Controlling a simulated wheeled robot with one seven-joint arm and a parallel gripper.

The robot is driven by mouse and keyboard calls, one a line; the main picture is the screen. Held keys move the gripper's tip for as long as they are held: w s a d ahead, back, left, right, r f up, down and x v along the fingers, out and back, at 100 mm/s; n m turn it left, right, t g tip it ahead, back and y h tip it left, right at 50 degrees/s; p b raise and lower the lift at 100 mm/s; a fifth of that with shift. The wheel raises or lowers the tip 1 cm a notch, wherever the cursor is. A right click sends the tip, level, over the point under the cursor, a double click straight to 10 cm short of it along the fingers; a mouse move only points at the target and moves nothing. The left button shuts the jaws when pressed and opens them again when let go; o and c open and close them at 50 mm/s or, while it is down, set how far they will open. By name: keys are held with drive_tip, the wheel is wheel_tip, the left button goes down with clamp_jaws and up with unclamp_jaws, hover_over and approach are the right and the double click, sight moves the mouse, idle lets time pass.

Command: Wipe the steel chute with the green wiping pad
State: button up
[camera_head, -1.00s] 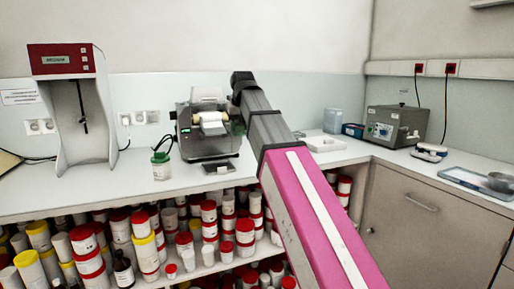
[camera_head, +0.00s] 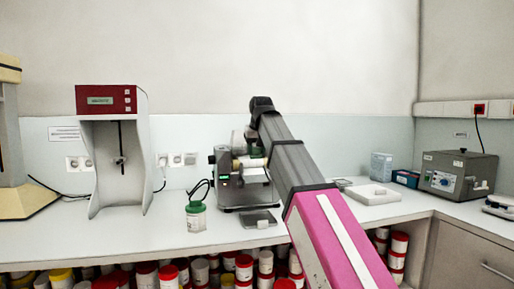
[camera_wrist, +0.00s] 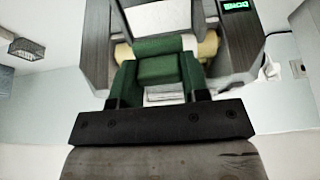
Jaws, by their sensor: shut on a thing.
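The green wiping pad (camera_wrist: 160,68) is between the green fingers of my gripper (camera_wrist: 158,82), which is shut on it. The pad is over the cream roller (camera_wrist: 207,46) of the bench mill (camera_head: 245,190). A pale, smooth sheet, apparently the steel chute (camera_wrist: 160,17), runs between the mill's dark side cheeks in the wrist view, just beyond the pad. I cannot tell whether the pad touches it.
A red-topped mixer (camera_head: 110,100) is farther left. A white tray (camera_head: 373,195) and a grey box unit (camera_head: 457,174) stand right. Red-lidded tubs (camera_head: 146,275) fill the shelf below.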

hover_over(256, 177)
drive_tip(key=w, duration=0.2)
drive_tip(key=f, duration=0.5)
drive_tip(key=shift+s+a+f, duration=0.2)
drive_tip(key=shift+a+f, duration=0.05)
drive_tip(key=shift+a, duration=0.1)
drive_tip(key=shift+s+d+f, duration=0.2)
drive_tip(key=shift+s+f, duration=0.1)
drive_tip(key=shift+s, duration=0.35)
drive_tip(key=shift+s+d+f, duration=0.25)
drive_tip(key=shift+s+f, duration=0.1)
drive_tip(key=shift+s, duration=0.25)
drive_tip(key=shift+s+d+f, duration=0.2)
drive_tip(key=shift+s+f, duration=0.1)
drive_tip(key=shift+s, duration=0.35)
drive_tip(key=shift+w+a+f, duration=0.1)
drive_tip(key=shift+w+f, duration=0.1)
drive_tip(key=shift+f, duration=0.25)
